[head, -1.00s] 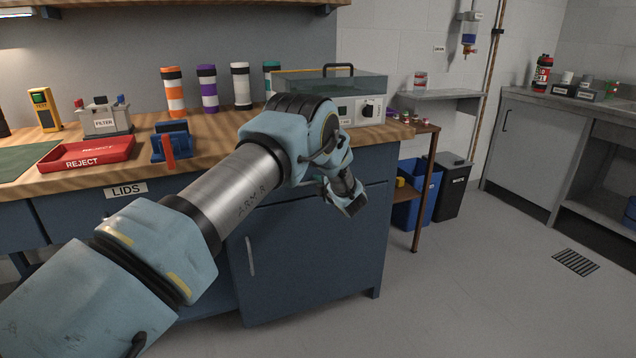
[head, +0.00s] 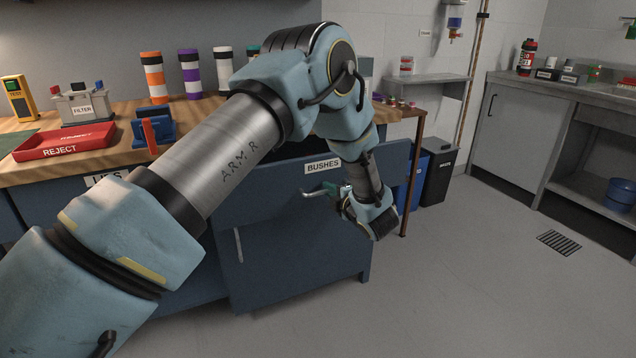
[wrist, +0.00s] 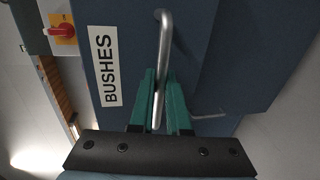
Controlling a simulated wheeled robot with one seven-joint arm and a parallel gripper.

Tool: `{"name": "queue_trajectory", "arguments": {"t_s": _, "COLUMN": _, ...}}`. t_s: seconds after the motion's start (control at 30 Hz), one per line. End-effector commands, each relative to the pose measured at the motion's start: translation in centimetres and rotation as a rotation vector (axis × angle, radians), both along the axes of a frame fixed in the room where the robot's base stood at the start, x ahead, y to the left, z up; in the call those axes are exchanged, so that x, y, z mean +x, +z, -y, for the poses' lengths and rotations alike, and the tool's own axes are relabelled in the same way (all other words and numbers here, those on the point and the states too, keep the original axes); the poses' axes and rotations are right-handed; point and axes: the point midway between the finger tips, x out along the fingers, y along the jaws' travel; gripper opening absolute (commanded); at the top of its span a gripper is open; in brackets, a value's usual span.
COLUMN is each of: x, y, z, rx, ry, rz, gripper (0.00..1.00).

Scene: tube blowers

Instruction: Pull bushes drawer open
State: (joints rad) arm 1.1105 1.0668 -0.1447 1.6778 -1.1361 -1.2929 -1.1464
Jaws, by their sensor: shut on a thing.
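The bushes drawer is a blue front with a white BUSHES label (head: 322,166), below the bench top. In the head view its front (head: 390,160) stands out from the cabinet, with a dark gap behind its top edge, so it is at least partly open. My gripper (head: 336,190) is at its metal bar handle (head: 313,194). In the wrist view the green fingers of my gripper (wrist: 160,80) are shut on the handle (wrist: 165,35), one on each side, with the BUSHES label beside it. My arm hides part of the drawer and its inside.
Below is a cabinet door with an upright handle (head: 239,245). A red REJECT tray (head: 65,142) and several coloured tubes stand on the bench. A dark bin (head: 441,178) and a shelf stand right. The floor (head: 470,290) in front is clear.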

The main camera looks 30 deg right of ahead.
Motion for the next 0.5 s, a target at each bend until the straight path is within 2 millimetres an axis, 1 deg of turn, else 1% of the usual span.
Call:
{"name": "queue_trajectory", "arguments": {"t_s": 0.03, "x": -1.4, "y": -0.2, "z": -0.1, "rx": 0.001, "ry": -0.004, "rz": -0.002, "gripper": 0.00}}
{"name": "queue_trajectory", "arguments": {"t_s": 0.2, "x": -4.9, "y": -0.2, "z": -0.5, "rx": 0.000, "ry": -0.003, "rz": -0.001, "gripper": 0.00}}
{"name": "queue_trajectory", "arguments": {"t_s": 0.33, "x": -6.8, "y": -0.1, "z": -0.8, "rx": 0.000, "ry": -0.002, "rz": -0.001, "gripper": 0.00}}
{"name": "queue_trajectory", "arguments": {"t_s": 0.5, "x": -8.3, "y": -0.1, "z": -1.0, "rx": 0.001, "ry": 0.000, "rz": -0.001, "gripper": 0.00}}
